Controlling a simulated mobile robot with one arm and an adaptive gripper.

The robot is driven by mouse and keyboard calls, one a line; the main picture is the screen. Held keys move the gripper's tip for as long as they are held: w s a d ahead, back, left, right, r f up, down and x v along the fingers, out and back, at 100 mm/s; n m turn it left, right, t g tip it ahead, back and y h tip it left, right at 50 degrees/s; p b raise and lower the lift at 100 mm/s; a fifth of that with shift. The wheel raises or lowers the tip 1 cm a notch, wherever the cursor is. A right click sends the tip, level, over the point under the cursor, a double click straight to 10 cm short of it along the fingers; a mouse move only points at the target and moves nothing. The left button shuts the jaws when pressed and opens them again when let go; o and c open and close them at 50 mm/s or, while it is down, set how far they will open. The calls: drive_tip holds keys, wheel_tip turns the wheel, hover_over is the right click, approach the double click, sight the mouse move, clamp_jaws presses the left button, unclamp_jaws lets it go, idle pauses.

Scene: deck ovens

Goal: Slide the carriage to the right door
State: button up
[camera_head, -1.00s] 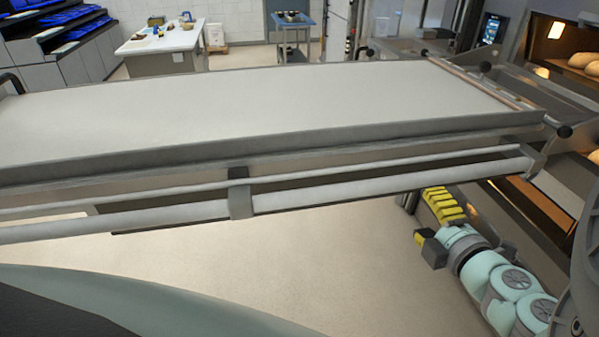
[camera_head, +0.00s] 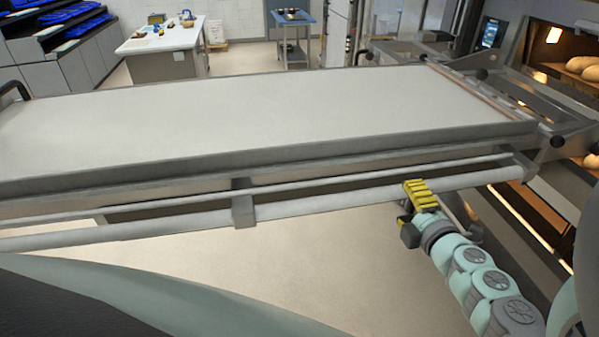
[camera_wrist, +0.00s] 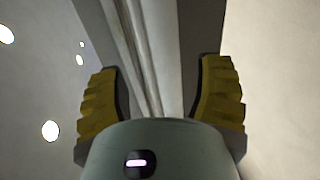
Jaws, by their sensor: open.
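The carriage (camera_head: 250,110) is a long flat loader with a pale belt top and grey metal edges, stretching across the head view up to the oven front on the right. A round rail (camera_head: 340,201) runs along its near side, held by a bracket (camera_head: 242,204). My gripper (camera_head: 421,196) has yellow ribbed fingers and is at the right part of this rail, near its end. In the wrist view my gripper (camera_wrist: 160,95) is open, its fingers apart on either side of long grey bars. I cannot tell whether the fingers touch the rail.
The oven (camera_head: 575,50) with lit decks and bread stands at the right. A white worktable (camera_head: 165,42), a blue cart (camera_head: 292,22) and shelves with blue trays (camera_head: 55,30) are at the back. Floor shows below the carriage.

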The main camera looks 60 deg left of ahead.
sight(396, 197)
drive_tip(key=shift+s+a+f+p, duration=0.25)
drive_tip(key=shift+s+a+p, duration=0.1)
drive_tip(key=shift+a+p, duration=0.25)
drive_tip(key=shift+f+p+x, duration=0.2)
drive_tip(key=shift+p+x, duration=0.45)
drive_tip(key=shift+x, duration=1.9)
drive_tip(key=shift+w, duration=0.1)
drive_tip(key=shift+c, duration=0.2)
clamp_jaws()
